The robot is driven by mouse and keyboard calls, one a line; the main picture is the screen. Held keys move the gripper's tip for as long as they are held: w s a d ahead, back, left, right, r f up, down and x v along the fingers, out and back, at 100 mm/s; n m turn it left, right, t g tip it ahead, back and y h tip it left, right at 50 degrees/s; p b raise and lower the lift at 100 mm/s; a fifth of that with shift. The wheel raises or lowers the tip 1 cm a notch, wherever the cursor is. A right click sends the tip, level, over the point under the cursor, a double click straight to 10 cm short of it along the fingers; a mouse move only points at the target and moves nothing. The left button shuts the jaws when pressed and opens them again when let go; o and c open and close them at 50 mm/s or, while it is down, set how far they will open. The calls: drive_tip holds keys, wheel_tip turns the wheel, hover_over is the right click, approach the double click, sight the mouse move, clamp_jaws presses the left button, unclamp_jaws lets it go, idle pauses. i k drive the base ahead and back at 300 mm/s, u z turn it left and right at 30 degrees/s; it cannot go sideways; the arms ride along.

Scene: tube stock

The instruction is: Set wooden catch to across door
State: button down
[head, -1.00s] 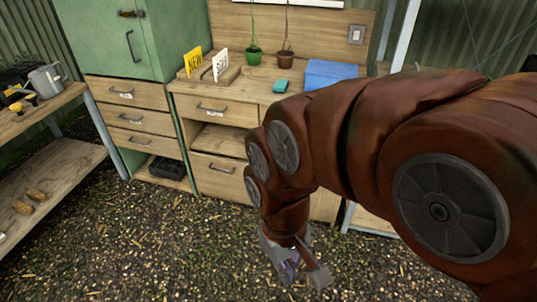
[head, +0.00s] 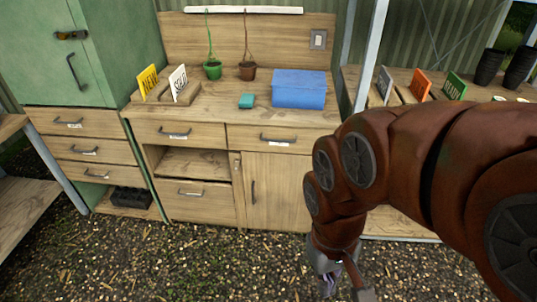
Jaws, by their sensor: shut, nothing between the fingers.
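A small wooden catch (head: 237,165) sits on the frame at the upper left of the bench's wooden cupboard door (head: 284,190). It looks upright, beside the door rather than across it, though it is small in view. The door looks shut and has a dark vertical handle (head: 253,191). My gripper (head: 343,288) hangs low over the gravel, right of the door and nearer to me. It is shut and empty, apart from the catch and the door. My arm covers the area to the right of the door.
Drawers (head: 175,132) and an open shelf gap lie left of the door. A green cabinet (head: 120,45) with a dark latch (head: 70,35) stands at the left. A blue box (head: 298,90) and potted plants are on the bench top. Gravel (head: 190,260) in front is clear.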

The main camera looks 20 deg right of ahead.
sight(236, 164)
drive_tip(key=z, duration=0.2)
drive_tip(key=i, duration=1.1)
drive_tip(key=u, duration=0.45)
drive_tip(key=k, duration=1.35)
drive_tip(key=u, duration=0.85)
drive_tip(key=i, duration=1.15)
drive_tip(key=z, duration=0.05)
